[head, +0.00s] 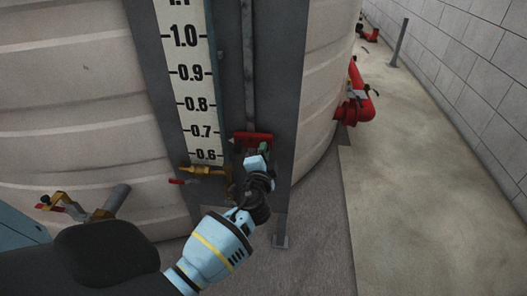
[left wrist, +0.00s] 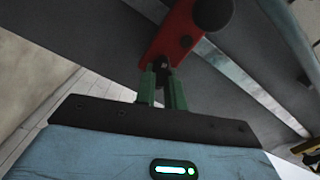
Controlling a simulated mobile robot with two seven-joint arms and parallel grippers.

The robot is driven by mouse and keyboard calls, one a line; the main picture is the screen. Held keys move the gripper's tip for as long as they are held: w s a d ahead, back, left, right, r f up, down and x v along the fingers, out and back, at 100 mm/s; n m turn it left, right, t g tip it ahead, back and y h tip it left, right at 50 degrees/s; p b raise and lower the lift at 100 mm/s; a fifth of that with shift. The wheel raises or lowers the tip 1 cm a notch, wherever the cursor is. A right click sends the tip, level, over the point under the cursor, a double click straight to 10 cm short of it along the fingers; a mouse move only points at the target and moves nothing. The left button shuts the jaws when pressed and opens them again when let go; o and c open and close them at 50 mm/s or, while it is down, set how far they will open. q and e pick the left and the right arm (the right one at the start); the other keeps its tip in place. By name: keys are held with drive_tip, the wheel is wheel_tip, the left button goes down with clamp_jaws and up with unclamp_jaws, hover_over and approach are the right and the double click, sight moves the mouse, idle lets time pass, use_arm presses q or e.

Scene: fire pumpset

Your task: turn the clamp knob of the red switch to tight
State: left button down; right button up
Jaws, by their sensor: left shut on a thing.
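The red switch (head: 252,136) is mounted on the dark grey post beside the level scale, just below the middle of the head view. In the left wrist view, the red switch (left wrist: 176,36) slants across the top, with a dark round part at its upper end. My left gripper (head: 263,149) is right at the switch, and its arm hides part of it. In the left wrist view, the green fingers of my left gripper (left wrist: 163,72) are shut on the small dark clamp knob (left wrist: 163,62) at the switch's lower end. The fingers hide most of the knob. My right gripper is out of view.
The scale board (head: 190,85) stands left of the switch on a large pale tank (head: 75,90). A brass valve (head: 205,170) sits just left of my gripper. A red pipe (head: 355,105) stands farther right. The concrete floor (head: 430,200) at right is clear.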

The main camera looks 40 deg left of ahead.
use_arm(q)
drive_tip(key=shift+f+m+p, duration=0.1)
drive_tip(key=shift+m+p, duration=0.35)
drive_tip(key=shift+m, duration=1.55)
drive_tip(key=c, duration=1.5)
unclamp_jaws()
drive_tip(key=shift+v, duration=3.95)
